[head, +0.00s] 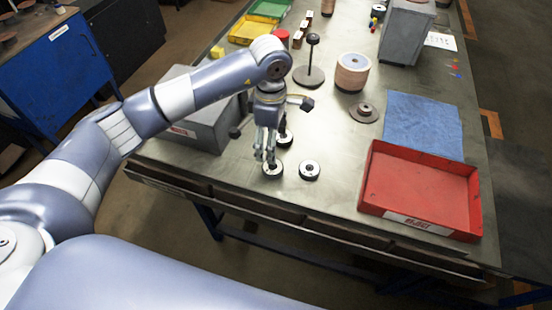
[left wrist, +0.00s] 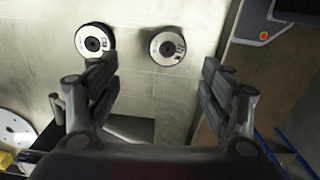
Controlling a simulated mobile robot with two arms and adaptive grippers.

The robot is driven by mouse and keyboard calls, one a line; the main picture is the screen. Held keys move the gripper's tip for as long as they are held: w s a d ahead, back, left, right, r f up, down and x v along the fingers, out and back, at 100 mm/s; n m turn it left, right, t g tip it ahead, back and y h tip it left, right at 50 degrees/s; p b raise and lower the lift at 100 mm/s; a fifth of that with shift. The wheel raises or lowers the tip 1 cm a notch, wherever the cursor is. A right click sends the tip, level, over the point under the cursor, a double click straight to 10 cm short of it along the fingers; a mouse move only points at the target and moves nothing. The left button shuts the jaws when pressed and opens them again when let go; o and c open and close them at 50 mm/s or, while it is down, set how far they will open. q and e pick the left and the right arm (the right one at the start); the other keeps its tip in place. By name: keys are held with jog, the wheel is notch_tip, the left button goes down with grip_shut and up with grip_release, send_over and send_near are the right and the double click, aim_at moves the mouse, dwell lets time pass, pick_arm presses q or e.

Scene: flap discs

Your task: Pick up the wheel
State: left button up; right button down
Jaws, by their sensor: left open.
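Several small dark wheels with pale labelled faces lie on the metal workbench (head: 340,205). In the head view one wheel (head: 272,171) is right under my left gripper (head: 267,157), another wheel (head: 309,171) lies just to its right, and a third (head: 286,138) is partly hidden behind the gripper. In the left wrist view my left gripper (left wrist: 158,80) is open and empty, its fingers spread wide. There, one wheel (left wrist: 167,47) lies beyond the gap between the fingers and another (left wrist: 95,40) is beyond the left finger. My right gripper is not in view.
A red tray (head: 375,207) and a blue mat (head: 422,122) are on the right. A disc stack (head: 351,72), a hubbed disc (head: 364,112) and a post stand (head: 311,75) stand farther back. A grey box (head: 205,125) is behind my arm. The bench's front edge is close to the wheels.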

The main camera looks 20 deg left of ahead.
aim_at(273, 166)
pick_arm(q)
jog(key=f, duration=0.1)
jog(key=s+f, duration=0.1)
jog(key=f, duration=0.1)
jog(key=shift+p, duration=0.4)
jog(key=shift+f, duration=0.3)
jog(key=shift+d+f+p, duration=0.15)
jog(key=shift+f+p, duration=0.2)
jog(key=shift+p, duration=0.05)
jog(key=f+p, duration=0.2)
jog(key=f, duration=0.1)
jog(key=shift+s+d+f, duration=0.1)
jog(key=shift+d+f, duration=0.1)
jog(key=shift+f, duration=0.55)
jog(key=c, duration=1.2)
jog(key=shift+c, duration=0.2)
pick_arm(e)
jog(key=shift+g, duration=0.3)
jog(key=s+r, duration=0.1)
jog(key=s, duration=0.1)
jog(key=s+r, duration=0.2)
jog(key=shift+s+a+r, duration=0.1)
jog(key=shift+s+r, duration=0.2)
